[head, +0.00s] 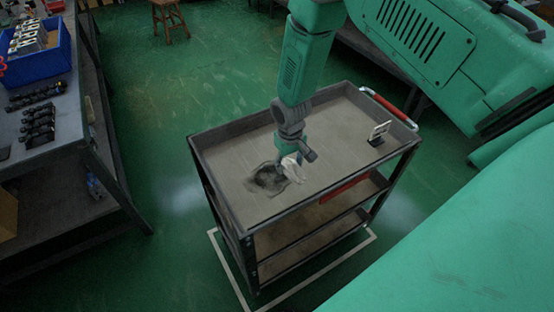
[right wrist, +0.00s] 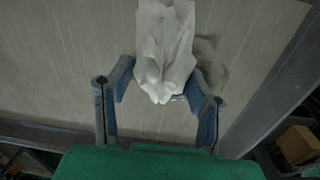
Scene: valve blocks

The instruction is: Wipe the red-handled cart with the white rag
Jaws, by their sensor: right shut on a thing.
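The cart (head: 225,165) has a grey top tray, dark frame and lower shelves, and a red handle (head: 390,106) at its far right end. A dark smudge (head: 268,182) marks the top near the front left. My right gripper (head: 288,160) is over the tray beside the smudge, shut on the white rag (head: 293,168). In the right wrist view the rag (right wrist: 165,50) is pinched between the fingers (right wrist: 160,88) and hangs beyond them; part of the smudge (right wrist: 210,75) shows to its right. I cannot tell whether the rag touches the tray. My left gripper is not in view.
A small stand with a white card (head: 379,133) is on the tray near the handle. A wooden stool (head: 168,18) stands at the back. Green floor is clear between bench and cart.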

